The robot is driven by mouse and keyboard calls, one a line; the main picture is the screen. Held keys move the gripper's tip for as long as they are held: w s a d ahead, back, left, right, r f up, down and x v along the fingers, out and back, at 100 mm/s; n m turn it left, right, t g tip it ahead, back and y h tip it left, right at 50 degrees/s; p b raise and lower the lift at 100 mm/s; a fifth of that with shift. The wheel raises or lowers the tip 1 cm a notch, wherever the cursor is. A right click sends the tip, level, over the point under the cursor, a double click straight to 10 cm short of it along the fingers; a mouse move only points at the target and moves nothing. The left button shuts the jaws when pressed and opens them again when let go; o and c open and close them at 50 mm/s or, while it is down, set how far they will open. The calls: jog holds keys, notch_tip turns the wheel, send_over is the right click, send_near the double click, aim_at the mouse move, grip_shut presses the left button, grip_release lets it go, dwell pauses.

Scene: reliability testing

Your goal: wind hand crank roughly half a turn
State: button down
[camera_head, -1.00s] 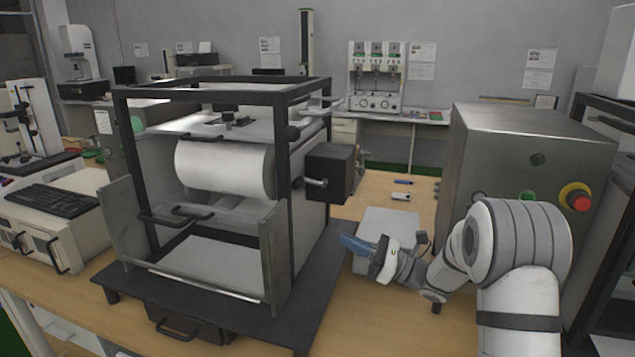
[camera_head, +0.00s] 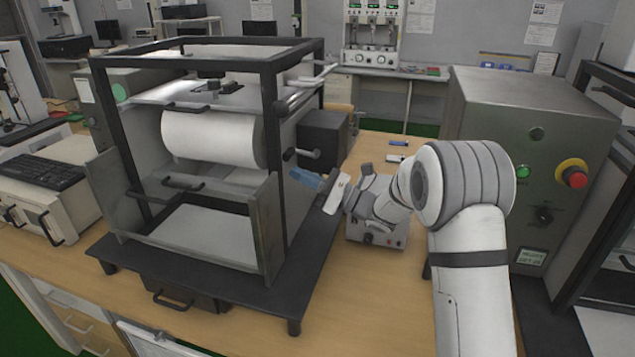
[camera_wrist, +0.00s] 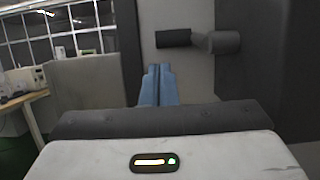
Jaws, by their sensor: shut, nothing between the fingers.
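The hand crank (camera_head: 301,154) is a small dark handle on the right side of the black-framed machine (camera_head: 272,120), beside a dark box. In the wrist view the crank (camera_wrist: 198,40) shows as a dark grip and a thicker round end joined by a short arm, against a pale panel. My gripper (camera_head: 304,178) has blue fingers, shut and empty. In the head view it is just below the crank. In the wrist view the gripper (camera_wrist: 158,70) points toward the panel, with its tips below the grip end and apart from it in the picture.
A white roller (camera_head: 212,139) sits inside the frame. The dark box (camera_head: 325,138) stands close behind the crank. A metal cabinet (camera_head: 530,120) with a red button (camera_head: 576,179) is at right. A small grey device (camera_head: 376,232) lies under my wrist. Bare wooden table shows in front.

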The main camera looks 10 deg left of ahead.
jog(key=shift+a+r, duration=0.3)
jog(key=shift+r, duration=0.35)
jog(key=b, duration=0.3)
jog(key=shift+a+f, duration=0.15)
jog(key=shift+f, duration=0.2)
